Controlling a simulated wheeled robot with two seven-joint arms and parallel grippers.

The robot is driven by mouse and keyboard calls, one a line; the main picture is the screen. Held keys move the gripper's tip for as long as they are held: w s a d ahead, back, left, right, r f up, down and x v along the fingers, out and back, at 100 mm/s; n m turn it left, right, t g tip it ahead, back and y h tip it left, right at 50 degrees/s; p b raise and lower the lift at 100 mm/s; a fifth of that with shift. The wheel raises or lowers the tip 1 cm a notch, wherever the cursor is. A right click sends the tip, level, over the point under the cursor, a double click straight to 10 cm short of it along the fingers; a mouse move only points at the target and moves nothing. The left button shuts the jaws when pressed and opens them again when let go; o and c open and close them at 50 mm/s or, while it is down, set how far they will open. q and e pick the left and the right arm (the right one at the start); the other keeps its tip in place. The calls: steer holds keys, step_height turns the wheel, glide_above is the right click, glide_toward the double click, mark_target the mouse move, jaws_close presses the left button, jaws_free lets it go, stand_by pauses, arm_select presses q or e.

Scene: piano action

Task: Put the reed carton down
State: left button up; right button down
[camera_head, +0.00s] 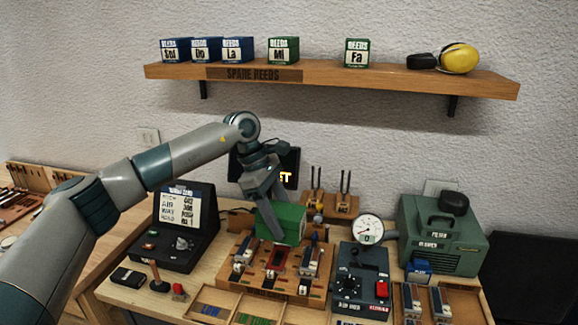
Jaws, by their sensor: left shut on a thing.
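My left gripper (272,222) reaches in over the workbench and is shut on a green reed carton (290,222). The carton is tilted a little in this view and hangs behind and above the wooden block of reed parts (262,277). One finger crosses its front left side, and its label is not visible. Whether its underside touches anything is hidden. On the wooden shelf (400,80) stand blue cartons Sol (174,50), Do (206,50) and La (238,50), then green Mi (283,51) and Fa (356,53). My right gripper is not in view.
A black console (185,240) stands left, and a grey unit with a gauge (369,230) stands right of the block. A green compressor (440,238) is farther right. Wooden trays (250,305) line the front. The shelf has free room between Mi and Fa.

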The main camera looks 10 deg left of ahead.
arm_select(q)
steer(key=s+a+f+m+g+y+b, duration=0.1)
steer(key=s+f+m+g+y+b, duration=0.1)
steer(key=s+f+m, duration=0.6)
steer(key=s+a+f+m+g+y+b, duration=0.1)
steer(key=s+f+m, duration=0.8)
steer(key=s+f, duration=0.9)
steer(key=shift+s+a+f+g+y+b, duration=0.3)
steer(key=shift+s+g+y+b, duration=0.3)
steer(key=shift+s+y, duration=0.25)
